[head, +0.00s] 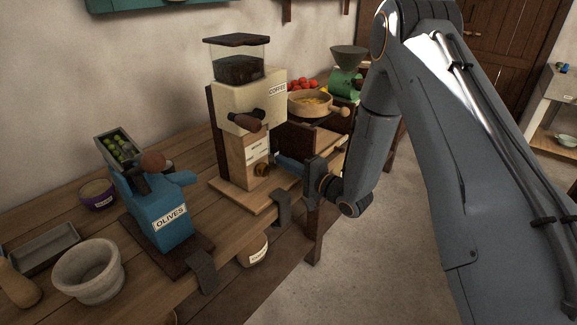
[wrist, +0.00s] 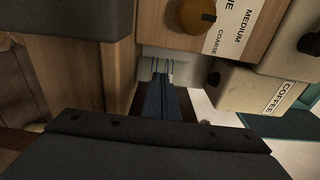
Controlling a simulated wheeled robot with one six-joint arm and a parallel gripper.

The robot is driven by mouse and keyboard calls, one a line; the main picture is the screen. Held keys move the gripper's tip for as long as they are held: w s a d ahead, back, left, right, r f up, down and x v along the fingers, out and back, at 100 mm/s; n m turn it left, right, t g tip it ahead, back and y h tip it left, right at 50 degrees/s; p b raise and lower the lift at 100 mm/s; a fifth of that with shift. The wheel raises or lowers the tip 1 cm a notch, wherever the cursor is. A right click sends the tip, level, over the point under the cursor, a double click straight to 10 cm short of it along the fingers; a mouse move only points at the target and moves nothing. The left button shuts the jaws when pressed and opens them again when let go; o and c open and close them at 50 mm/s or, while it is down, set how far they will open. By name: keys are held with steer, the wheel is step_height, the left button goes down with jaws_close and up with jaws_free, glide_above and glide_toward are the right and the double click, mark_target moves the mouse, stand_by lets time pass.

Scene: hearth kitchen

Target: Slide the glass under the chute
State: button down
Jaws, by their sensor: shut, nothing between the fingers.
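The coffee grinder (head: 243,110) is a cream and wooden box with a clear hopper of beans, standing on the wooden bench. My gripper (head: 284,161) is low beside the grinder's right side, its blue fingers pointing away from the camera. In the wrist view my gripper (wrist: 160,80) has its fingers together, beside the grinder's dial panel (wrist: 238,30). A small pale patch with thin dark lines (wrist: 152,66) shows at the fingertips; I cannot tell whether it is the glass. No glass is clearly visible in the head view. I cannot make out the chute.
A blue olive machine (head: 160,205) and a stone mortar (head: 88,272) stand at the left. A wooden sieve (head: 310,103) and a green grinder (head: 346,77) are behind my gripper. A dark wooden part (wrist: 75,75) stands close left of the fingers in the wrist view.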

steer(key=shift+w+a, duration=0.3)
steer(key=shift+a, duration=0.05)
steer(key=shift+s+d, duration=0.1)
steer(key=s+d+n+g+h, duration=0.25)
steer(key=s+d+h, duration=0.4)
steer(key=d, duration=0.45)
steer(key=s+d+n+g+h, duration=0.25)
steer(key=s+d+h, duration=0.4)
steer(key=d, duration=0.45)
steer(key=s+r+n+g, duration=0.3)
steer(key=s+g, duration=0.3)
steer(key=s, duration=1.6)
steer(key=shift+r+g+b, duration=0.4)
steer(key=shift+r, duration=0.1)
